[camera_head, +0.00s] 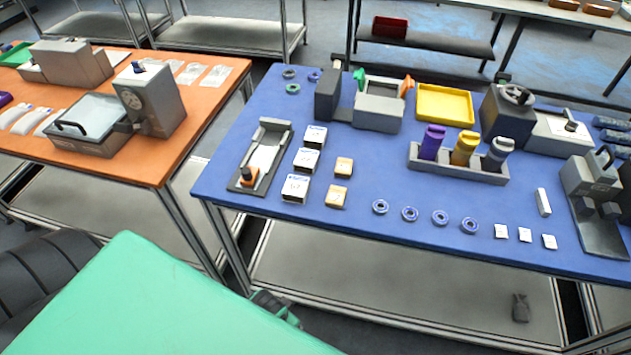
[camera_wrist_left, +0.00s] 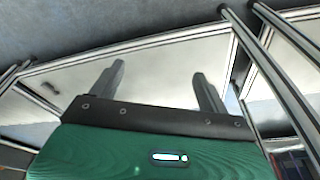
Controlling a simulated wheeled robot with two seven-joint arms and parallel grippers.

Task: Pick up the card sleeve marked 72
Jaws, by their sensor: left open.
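Three white labelled boxes (camera_head: 306,160) stand in a column on the left part of the blue table, with two small orange boxes (camera_head: 343,167) beside them. Three small white cards or sleeves (camera_head: 525,235) lie near the table's front right. No marking 72 is readable on any of them, so I cannot tell which is the sleeve. In the left wrist view my left gripper (camera_wrist_left: 160,75) is open and empty, its two fingers apart over a lower metal shelf. It is away from the tabletop items. My right gripper is not in view.
The blue table (camera_head: 400,245) also holds a yellow tray (camera_head: 445,104), a grey rack with three coloured bottles (camera_head: 463,150), several blue rings (camera_head: 410,214) and grey devices. An orange table (camera_head: 150,168) stands left. The blue table's front edge faces me.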

